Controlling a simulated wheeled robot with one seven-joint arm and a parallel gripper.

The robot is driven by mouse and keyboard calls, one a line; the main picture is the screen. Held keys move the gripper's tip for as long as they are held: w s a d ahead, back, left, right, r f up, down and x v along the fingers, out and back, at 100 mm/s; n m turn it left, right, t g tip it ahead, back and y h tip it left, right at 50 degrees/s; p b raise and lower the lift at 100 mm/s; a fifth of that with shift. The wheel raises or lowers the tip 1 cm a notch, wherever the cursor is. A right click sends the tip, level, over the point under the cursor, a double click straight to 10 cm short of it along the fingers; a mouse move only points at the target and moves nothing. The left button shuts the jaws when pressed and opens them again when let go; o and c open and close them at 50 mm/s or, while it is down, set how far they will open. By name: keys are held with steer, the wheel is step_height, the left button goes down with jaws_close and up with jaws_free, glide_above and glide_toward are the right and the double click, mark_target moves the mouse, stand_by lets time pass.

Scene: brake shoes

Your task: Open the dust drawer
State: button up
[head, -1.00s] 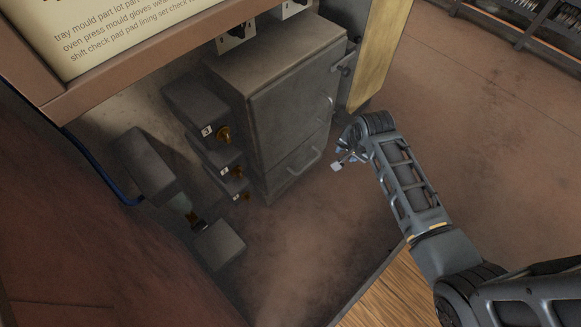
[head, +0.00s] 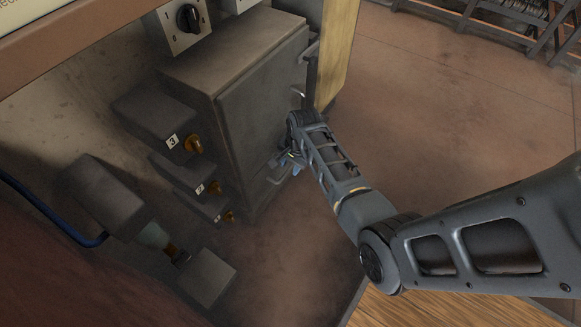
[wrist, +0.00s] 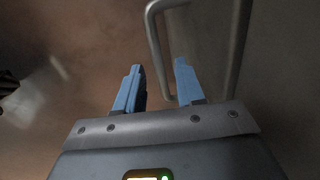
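The dust drawer (head: 258,194) is the low front panel of the dark grey cabinet, below its large door, and looks shut. Its metal bar handle (head: 279,178) is partly covered by my gripper (head: 290,164), which is close in front of it. In the wrist view my gripper (wrist: 158,72) has its two blue fingers apart with nothing clamped. A bent metal handle (wrist: 155,45) appears in the gap between the fingers there. I cannot tell whether the fingers touch it or how deep it sits between them.
The large cabinet door (head: 262,95) is shut above the drawer. Several grey boxes with amber knobs (head: 194,144) project at the left. A rotary switch (head: 187,18) sits above. A yellowish panel (head: 336,50) stands right of the cabinet. The floor to the right is open.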

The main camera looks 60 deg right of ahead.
steer(key=shift+f, duration=0.15)
steer(key=shift+c, duration=0.2)
jaws_close()
stand_by(0.4)
